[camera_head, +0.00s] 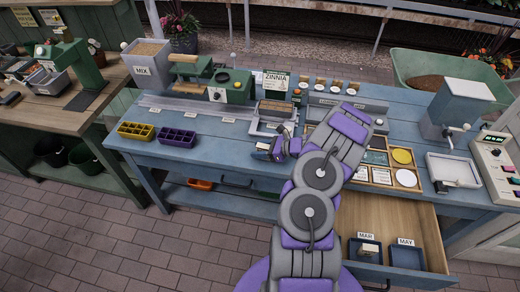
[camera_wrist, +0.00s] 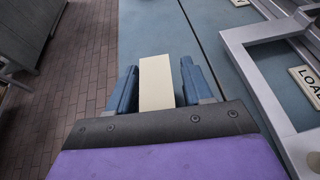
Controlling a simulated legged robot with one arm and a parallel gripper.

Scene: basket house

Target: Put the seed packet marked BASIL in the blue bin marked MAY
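My gripper (camera_head: 268,152) is over the blue bench near its front edge. In the wrist view a plain cream packet (camera_wrist: 156,82) is between its two blue fingers (camera_wrist: 158,88), and it looks held there. No marking shows on this packet, so I cannot tell if it is BASIL. The blue bin marked MAY (camera_head: 406,257) sits in the open drawer at the lower right and looks empty. My gripper is up and left of this bin, well apart from it.
The open wooden drawer (camera_head: 368,215) also holds a bin marked MAR (camera_head: 364,259) with a small pale item. A tray of packets and discs (camera_head: 381,176) lies on the bench (camera_head: 232,150) above it. A metal frame (camera_wrist: 262,92) is close right of my gripper in the wrist view.

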